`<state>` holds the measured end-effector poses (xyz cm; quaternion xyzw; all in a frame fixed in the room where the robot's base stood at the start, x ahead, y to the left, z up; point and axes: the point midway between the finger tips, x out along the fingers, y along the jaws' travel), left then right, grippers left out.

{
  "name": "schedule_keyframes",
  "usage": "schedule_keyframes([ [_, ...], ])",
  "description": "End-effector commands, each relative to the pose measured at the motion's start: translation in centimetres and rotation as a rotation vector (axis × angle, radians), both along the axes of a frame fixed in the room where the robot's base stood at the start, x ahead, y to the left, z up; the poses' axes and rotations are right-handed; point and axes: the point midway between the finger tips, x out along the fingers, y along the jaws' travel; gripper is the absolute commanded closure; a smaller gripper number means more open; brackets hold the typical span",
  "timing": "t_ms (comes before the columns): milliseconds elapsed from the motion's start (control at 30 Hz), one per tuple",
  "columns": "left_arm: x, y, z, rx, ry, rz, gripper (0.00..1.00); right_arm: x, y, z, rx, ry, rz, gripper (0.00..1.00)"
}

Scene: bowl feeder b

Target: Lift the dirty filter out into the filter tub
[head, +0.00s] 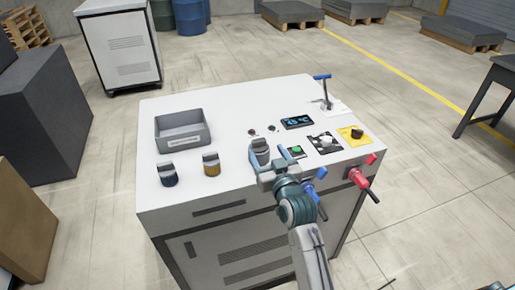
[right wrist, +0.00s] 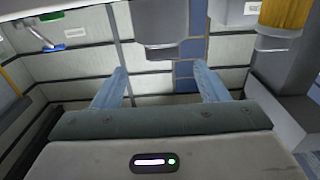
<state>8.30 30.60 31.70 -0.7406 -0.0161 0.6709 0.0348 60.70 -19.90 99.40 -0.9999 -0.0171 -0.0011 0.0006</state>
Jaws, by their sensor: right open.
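A grey-capped filter (head: 261,146) stands upright on the white machine top, and its body is grey, so it is likely the dirty one. My right gripper (head: 268,160) is open at this filter, one finger on each side in the head view. In the right wrist view the grey filter (right wrist: 160,28) lies ahead of the open fingertips, and I cannot tell whether they touch it. The grey open filter tub (head: 183,140), with a small label on its front, stands at the back left of the top and looks empty. My left gripper is not in view.
A display (head: 297,122), green button (head: 296,151), yellow-plated knob (head: 352,134) and blue-handled lever (head: 324,88) are to the right. Red-handled (head: 362,176) and blue-handled valves stick out at the front edge.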

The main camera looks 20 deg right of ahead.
Motion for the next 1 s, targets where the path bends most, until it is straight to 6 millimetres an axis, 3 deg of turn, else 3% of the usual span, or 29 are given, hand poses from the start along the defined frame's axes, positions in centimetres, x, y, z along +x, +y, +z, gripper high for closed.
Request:
schedule_keyframes([
  [133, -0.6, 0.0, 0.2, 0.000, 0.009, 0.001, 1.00, 1.3, 0.0, 0.1, -0.001, -0.001, 0.000, 0.33],
  [533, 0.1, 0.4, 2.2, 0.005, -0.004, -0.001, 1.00, 6.0, 0.5, -0.2, -0.001, 0.002, 0.000, 0.33],
  [833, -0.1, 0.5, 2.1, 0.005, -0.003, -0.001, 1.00, 6.5, 0.5, -0.4, 0.000, 0.001, 0.000, 0.33],
  [1000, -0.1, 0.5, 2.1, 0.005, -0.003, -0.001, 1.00, 6.5, 0.5, -0.4, 0.000, 0.001, 0.000, 0.64],
])
